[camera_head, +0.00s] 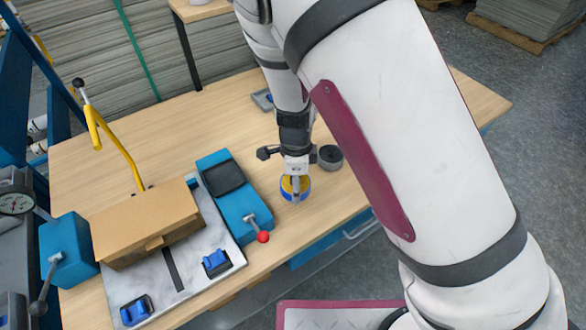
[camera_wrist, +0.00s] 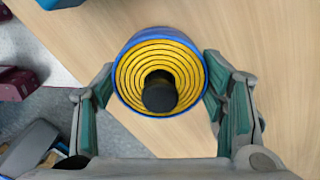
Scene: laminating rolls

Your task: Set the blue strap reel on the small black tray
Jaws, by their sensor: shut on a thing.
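The blue strap reel (camera_head: 304,191) has a blue rim and yellow inside. In the wrist view the reel (camera_wrist: 130,73) shows yellow rings around a dark core. My gripper (camera_head: 295,184) is shut on it, with one finger on each side of its rim. The reel is over the wooden table's front part; I cannot tell whether it touches the top. A small black square tray (camera_head: 222,178) lies on a blue unit to the left of my gripper. It holds nothing that I can see.
The blue unit (camera_head: 246,212) has a lever with a red knob (camera_head: 263,237). A cardboard box (camera_head: 146,222) sits on a marble-like plate at left, by a yellow handle (camera_head: 118,146). A dark grey roll (camera_head: 330,157) stands just right of my gripper. The table's back is mostly clear.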

